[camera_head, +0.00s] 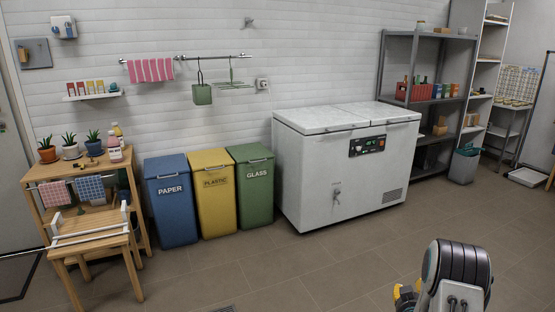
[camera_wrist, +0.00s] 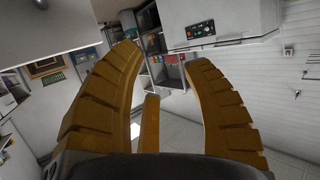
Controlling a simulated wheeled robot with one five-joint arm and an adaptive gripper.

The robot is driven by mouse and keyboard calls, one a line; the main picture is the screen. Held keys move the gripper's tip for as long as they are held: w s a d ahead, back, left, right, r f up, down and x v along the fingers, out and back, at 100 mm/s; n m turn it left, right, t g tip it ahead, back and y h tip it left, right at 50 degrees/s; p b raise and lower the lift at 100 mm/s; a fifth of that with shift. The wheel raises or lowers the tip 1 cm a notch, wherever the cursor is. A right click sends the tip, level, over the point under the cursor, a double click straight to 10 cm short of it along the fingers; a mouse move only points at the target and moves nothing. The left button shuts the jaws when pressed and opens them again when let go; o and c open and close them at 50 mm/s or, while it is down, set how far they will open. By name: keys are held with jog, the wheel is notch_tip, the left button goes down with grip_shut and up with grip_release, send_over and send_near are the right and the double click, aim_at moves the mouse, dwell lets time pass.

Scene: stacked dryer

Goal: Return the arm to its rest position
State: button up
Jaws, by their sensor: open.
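The rest of the gripper is hidden behind the arm or out of frame. The arm is over the floor and apart from the furniture.
A white chest freezer (camera_head: 320,180) stands against the wall. Blue (camera_head: 171,205), yellow (camera_head: 213,200) and green (camera_head: 254,192) bins stand left of it. A wooden stand (camera_head: 90,240) is at the left, grey shelves (camera_head: 425,100) at the back right. The middle floor is clear.

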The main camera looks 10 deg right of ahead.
jog(key=s+a+r+n+g+y+p, duration=0.1)
jog(key=s+a+r+g+y+p, duration=0.2)
jog(key=a+r, duration=0.65)
jog(key=s+a+r+n+g+y+p, duration=0.1)
jog(key=s+a+r+n+p, duration=0.15)
jog(key=a+r+p, duration=0.7)
jog(key=s+a+r+g+y+p, duration=0.1)
jog(key=s+a+r, duration=0.1)
jog(key=s+r, duration=0.3)
jog(key=s+a+r+n+g+y, duration=0.1)
jog(key=s+r, duration=0.4)
jog(key=s, duration=0.8)
jog(key=s+a+r+n+g+p, duration=0.1)
jog(key=s+a+r+g, duration=0.2)
jog(key=s, duration=0.6)
notch_tip(320, 180, up, 3)
jog(key=shift+a+f+y+p, duration=0.2)
jog(key=shift+a+y+p, duration=0.2)
jog(key=shift+a, duration=0.85)
